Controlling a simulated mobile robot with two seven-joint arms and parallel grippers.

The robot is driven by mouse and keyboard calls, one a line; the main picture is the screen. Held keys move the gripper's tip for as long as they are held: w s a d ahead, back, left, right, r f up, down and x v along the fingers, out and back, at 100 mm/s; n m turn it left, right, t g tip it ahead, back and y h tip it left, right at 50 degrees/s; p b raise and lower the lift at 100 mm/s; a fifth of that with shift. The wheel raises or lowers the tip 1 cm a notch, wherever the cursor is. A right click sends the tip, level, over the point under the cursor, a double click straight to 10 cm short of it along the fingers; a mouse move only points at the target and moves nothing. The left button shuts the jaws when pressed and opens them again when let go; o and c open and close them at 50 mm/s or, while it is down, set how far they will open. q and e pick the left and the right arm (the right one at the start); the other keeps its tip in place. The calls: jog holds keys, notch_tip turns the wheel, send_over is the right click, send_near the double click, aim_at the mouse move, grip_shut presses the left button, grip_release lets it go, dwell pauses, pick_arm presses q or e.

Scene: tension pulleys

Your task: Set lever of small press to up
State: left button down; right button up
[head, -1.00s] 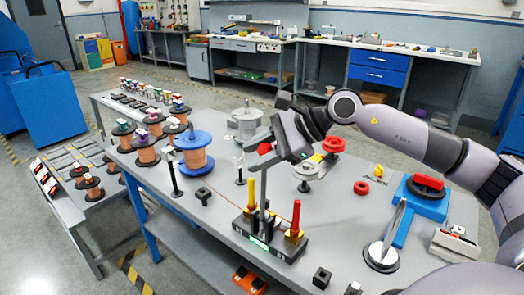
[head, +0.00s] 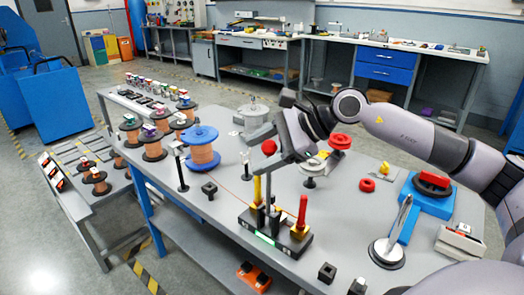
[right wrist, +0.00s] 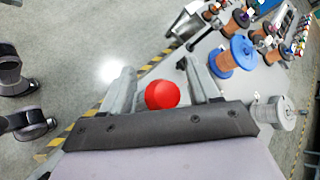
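A round red knob (head: 268,147) shows at the left side of my right gripper (head: 280,158) in the head view. In the right wrist view the red knob (right wrist: 162,95) lies between the two spread fingers of the right gripper (right wrist: 158,82), with a gap on each side. The gripper is open. Below it in the head view is a black base (head: 275,240) with a yellow handle, a red handle and a green light strip. A grey upright stands on it. The gripper hides part of what the knob is fixed to. My left gripper is out of view.
A blue-flanged copper spool (head: 201,148) and a grey round unit (head: 256,122) stand behind on the table. A blue device with a red top (head: 430,190) and a silver disc with a cone (head: 387,252) are at the right. More spools fill the left table.

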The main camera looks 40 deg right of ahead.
jog(key=shift+d, duration=0.1)
jog(key=shift+b+v, duration=0.95)
jog(key=shift+v, duration=2.55)
